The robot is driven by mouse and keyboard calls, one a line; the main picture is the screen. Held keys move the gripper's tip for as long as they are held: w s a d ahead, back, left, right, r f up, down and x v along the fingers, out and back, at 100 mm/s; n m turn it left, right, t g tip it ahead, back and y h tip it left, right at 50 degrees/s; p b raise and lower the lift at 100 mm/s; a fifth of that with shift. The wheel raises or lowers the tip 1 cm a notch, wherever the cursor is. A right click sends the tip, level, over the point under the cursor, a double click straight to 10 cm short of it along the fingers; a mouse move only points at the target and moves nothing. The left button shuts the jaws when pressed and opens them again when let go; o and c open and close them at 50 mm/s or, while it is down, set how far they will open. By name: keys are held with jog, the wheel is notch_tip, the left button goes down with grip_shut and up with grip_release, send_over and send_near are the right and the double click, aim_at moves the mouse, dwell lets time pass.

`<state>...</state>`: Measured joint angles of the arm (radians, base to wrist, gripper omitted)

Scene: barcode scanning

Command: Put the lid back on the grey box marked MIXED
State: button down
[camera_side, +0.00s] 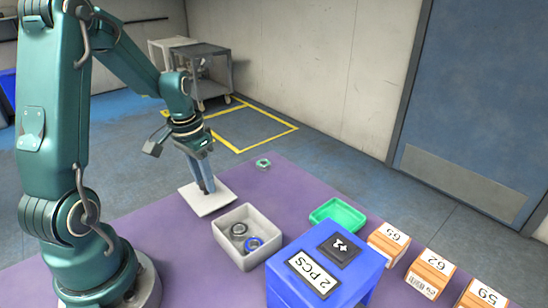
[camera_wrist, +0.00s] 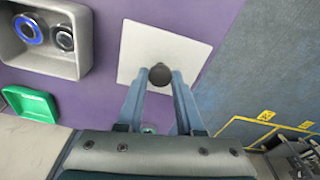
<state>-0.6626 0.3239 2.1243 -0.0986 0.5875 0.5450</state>
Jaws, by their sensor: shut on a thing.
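The lid (camera_side: 207,200) is a flat pale square plate with a dark round knob (camera_wrist: 160,74). My gripper (camera_side: 209,188) points down over the lid, and its fingers are shut on the knob. The lid looks level; I cannot tell whether it touches the table. The grey box (camera_side: 227,242) stands open in front of and to the right of the lid in the side view, apart from it. It holds a blue-rimmed ring and a dark round part. In the wrist view the grey box (camera_wrist: 84,45) is at upper left. No MIXED marking is readable.
The purple table (camera_side: 160,245) also carries a green tray (camera_side: 338,213), a blue box (camera_side: 325,265) labelled 2 PCS and several numbered cartons (camera_side: 388,241) at the right. A small green-and-metal part (camera_side: 263,164) lies near the back edge. The table between lid and grey box is clear.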

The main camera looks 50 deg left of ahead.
aim_at(203, 184)
notch_tip(203, 184, up, 7)
jog(key=shift+r, duration=0.4)
jog(key=shift+s+r+n, duration=0.15)
jog(key=shift+s+n, duration=0.05)
jog(key=shift+n, duration=0.6)
jog(key=d+r+m, duration=0.1)
jog(key=d+m, duration=0.1)
jog(key=d, duration=1.4)
jog(key=shift+w+a+f, duration=0.1)
jog(key=shift+a+f, duration=0.05)
jog(key=shift+f, duration=1.3)
jog(key=shift+w+a+f, duration=0.1)
jog(key=shift+f, duration=1.3)
jog(key=shift+f, duration=0.25)
jog(key=shift+c, duration=2.3)
grip_release()
